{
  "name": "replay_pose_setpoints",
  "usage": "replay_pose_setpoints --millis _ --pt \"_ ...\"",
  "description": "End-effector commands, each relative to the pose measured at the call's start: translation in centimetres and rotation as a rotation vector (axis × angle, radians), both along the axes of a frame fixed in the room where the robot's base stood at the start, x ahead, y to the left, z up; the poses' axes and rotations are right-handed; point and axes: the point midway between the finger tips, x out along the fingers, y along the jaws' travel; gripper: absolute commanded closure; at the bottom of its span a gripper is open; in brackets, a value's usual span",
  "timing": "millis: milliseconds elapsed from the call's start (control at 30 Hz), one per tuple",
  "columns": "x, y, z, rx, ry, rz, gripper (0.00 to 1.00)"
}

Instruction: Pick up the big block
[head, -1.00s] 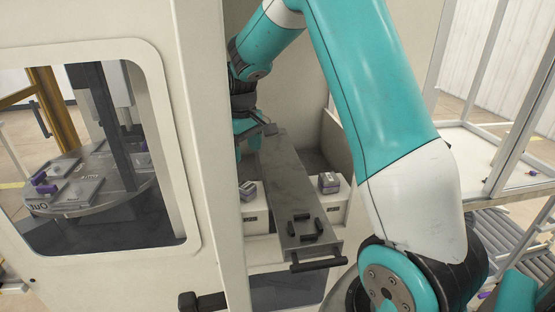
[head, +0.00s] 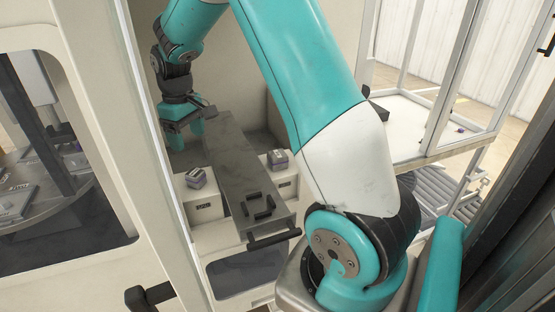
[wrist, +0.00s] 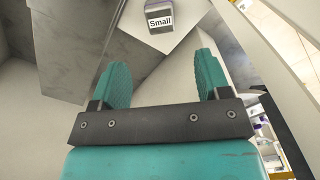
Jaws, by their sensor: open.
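My gripper (head: 184,136) is open and empty at the back left of the enclosure, left of a long grey tray. In the wrist view its two teal fingers (wrist: 162,70) are spread with nothing between them. A grey block labelled "Small" (wrist: 160,21) lies beyond the fingertips in the wrist view. Two similar blocks show in the head view: a left block (head: 196,178) on the left white stand, nearer my gripper, and a right block (head: 278,157) on the right white stand across the tray. Their labels are too small to read in the head view, so neither is confirmed there as the big block.
The long grey tray (head: 233,165) with black handles lies between the two stands. The enclosure's left wall and door frame (head: 135,120) stand close to my arm. A round table (head: 30,200) shows through the window.

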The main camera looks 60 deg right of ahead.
Motion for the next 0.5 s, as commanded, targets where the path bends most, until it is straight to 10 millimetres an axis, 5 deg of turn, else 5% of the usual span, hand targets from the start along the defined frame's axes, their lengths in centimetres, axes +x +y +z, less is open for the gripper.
replay_pose_setpoints --millis 500 --pt "-0.18 -0.60 0.10 0.000 0.000 -0.019 0.32"
